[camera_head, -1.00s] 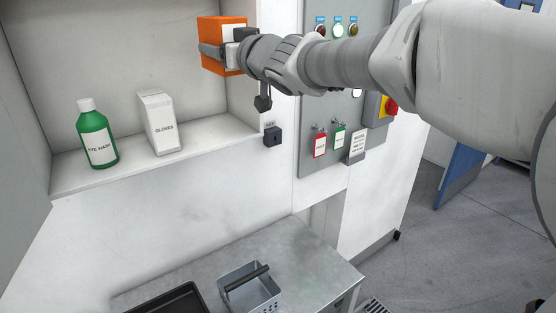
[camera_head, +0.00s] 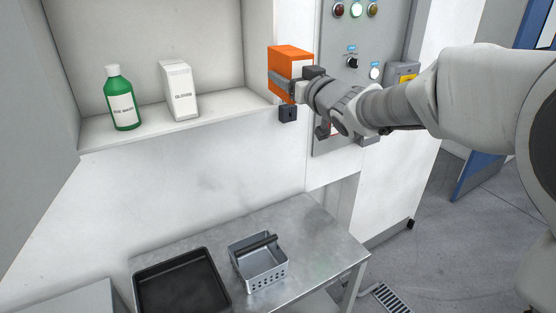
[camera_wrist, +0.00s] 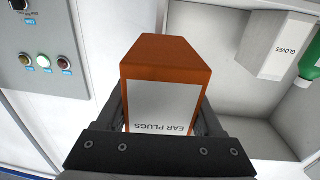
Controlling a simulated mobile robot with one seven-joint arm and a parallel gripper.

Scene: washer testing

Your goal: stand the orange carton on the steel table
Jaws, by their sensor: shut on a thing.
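The orange carton (camera_head: 291,63) is held in my gripper (camera_head: 287,84), in front of the right end of the wall shelf and above the table. In the wrist view the carton (camera_wrist: 167,62) sits between the two fingers of my gripper (camera_wrist: 163,112), and its white label reads "EAR PLUGS". The carton looks roughly upright in the head view. The steel table (camera_head: 308,236) stands below, with bare metal at its back and right. The carton is well above it and touches nothing but my gripper.
A black tray (camera_head: 180,303) and a grey perforated basket (camera_head: 262,272) with a dark handle stand on the table. A green eye wash bottle (camera_head: 121,98) and a white gloves box (camera_head: 180,90) stand on the shelf (camera_head: 150,130). A control panel (camera_head: 380,45) is behind my arm.

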